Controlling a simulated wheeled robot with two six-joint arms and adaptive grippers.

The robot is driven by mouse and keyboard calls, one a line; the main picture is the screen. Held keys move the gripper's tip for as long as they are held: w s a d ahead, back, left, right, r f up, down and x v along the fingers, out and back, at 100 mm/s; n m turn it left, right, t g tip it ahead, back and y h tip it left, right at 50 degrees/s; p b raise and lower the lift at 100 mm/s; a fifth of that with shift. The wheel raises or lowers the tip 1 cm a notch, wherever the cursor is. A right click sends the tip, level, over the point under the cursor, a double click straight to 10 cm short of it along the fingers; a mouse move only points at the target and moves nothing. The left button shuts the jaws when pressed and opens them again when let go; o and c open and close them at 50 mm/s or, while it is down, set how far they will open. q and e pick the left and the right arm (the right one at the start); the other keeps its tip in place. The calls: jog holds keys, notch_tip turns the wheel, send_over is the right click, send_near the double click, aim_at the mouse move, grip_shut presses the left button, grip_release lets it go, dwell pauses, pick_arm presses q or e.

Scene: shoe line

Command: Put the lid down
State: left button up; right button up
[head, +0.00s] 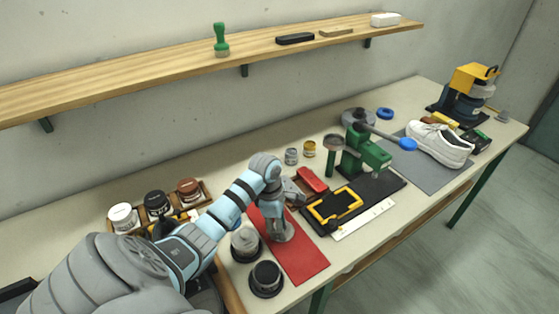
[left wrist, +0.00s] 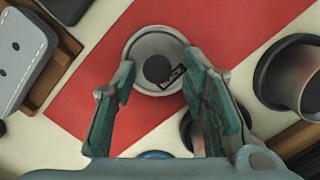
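A round grey lid (left wrist: 143,47) with a dark centre lies on the red mat (left wrist: 82,112), as far as the left wrist view shows. In the head view the lid (head: 288,236) is partly hidden by my left gripper (head: 277,218). In the left wrist view my left gripper (left wrist: 160,66) points down at the lid. Whether a fingertip touches the lid, I cannot tell. My right gripper is not in view.
A grey round container (head: 245,241) and a black one (head: 266,277) stand left of the red mat. A black board with a yellow frame (head: 337,204) lies right of it. Jars (head: 157,202) stand at the left, a white shoe (head: 438,145) at the right.

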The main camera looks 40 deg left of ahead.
pick_arm(q)
jog(key=shift+r, duration=0.4)
notch_tip(320, 180, up, 12)
jog(key=a+p, duration=0.1)
jog(key=shift+s+a+f+p, duration=0.25)
jog(key=shift+s+a+p, duration=0.05)
jog(key=shift+s, duration=0.15)
jog(key=shift+f, duration=0.1)
